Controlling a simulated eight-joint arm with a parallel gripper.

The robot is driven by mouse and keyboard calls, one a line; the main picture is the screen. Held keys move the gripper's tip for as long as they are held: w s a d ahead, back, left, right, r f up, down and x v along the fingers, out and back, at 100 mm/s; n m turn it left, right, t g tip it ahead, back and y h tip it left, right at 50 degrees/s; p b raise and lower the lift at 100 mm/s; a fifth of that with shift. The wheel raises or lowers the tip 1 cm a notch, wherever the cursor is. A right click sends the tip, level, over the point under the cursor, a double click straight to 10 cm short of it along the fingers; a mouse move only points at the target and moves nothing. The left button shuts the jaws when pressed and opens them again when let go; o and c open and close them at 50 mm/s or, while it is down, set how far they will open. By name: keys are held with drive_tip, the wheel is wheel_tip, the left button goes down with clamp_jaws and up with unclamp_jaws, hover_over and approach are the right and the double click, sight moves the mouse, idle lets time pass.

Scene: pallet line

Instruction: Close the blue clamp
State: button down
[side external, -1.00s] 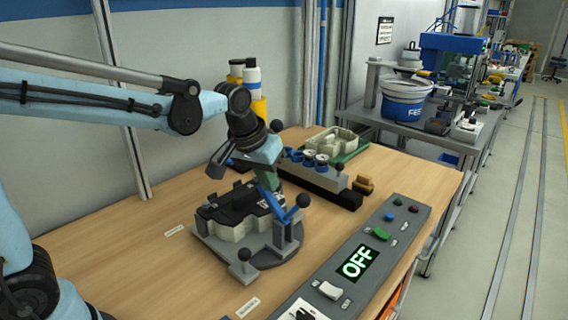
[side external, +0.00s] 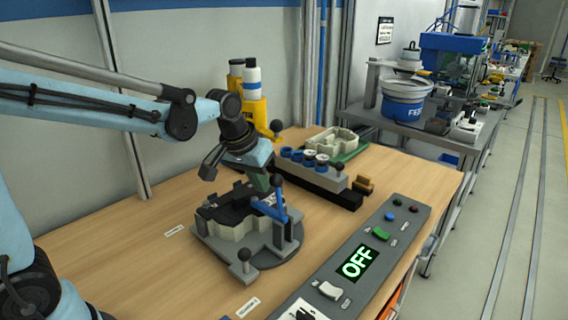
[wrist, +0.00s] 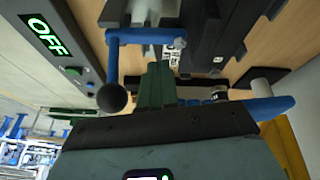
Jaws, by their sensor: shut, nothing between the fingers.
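The blue clamp (side external: 268,208) is mounted on the grey round fixture (side external: 262,258), which holds a pale part with a black piece on top. The fingers (wrist: 157,78) also show in the wrist view. I cannot tell whether they touch the clamp.
A control panel (side external: 385,235) with a lit OFF display lies to the right. Bare table lies left of the fixture.

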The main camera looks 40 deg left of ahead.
drive_tip(key=v, duration=1.2)
drive_tip(key=s+f+m+t, duration=0.2)
drive_tip(key=s+f, duration=0.6)
drive_tip(key=f, duration=0.3)
drive_tip(key=shift+s+d+t, duration=0.2)
drive_tip(key=shift+d+t, duration=0.1)
drive_tip(key=shift+t, duration=0.1)
